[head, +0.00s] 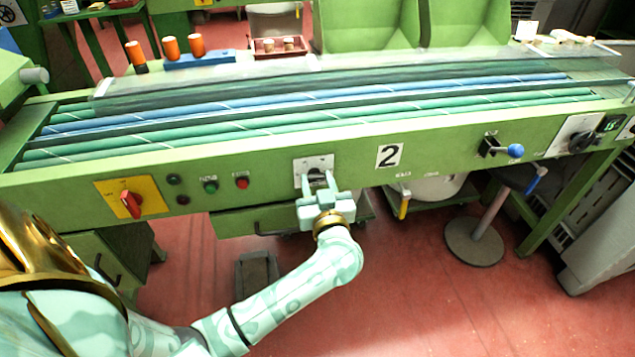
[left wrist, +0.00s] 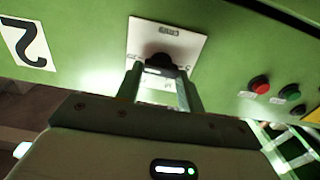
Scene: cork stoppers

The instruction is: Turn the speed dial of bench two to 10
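The long green bench carries a white "2" plate (head: 389,155) on its front rail. Left of the plate, a pale square plate (head: 326,161) carries a black knob (head: 316,174). My left gripper (head: 317,181) is right in front of it, fingers apart, one on each side of the knob in the picture. In the left wrist view the knob (left wrist: 160,61) shows beyond and between the fingertips (left wrist: 163,72); I cannot tell whether they touch it. The knob's pointer and scale are not readable. Another dark dial (head: 581,142) sits on a pale panel at the right end, beside a small green-lit display (head: 610,126). My right gripper is not in view.
On the rail are a red switch on a yellow plate (head: 130,204), green (head: 210,187) and red (head: 242,183) buttons, and a blue-ended lever (head: 515,151). A round stool base (head: 474,242) stands on the red floor. A drawer (head: 250,220) is below the rail.

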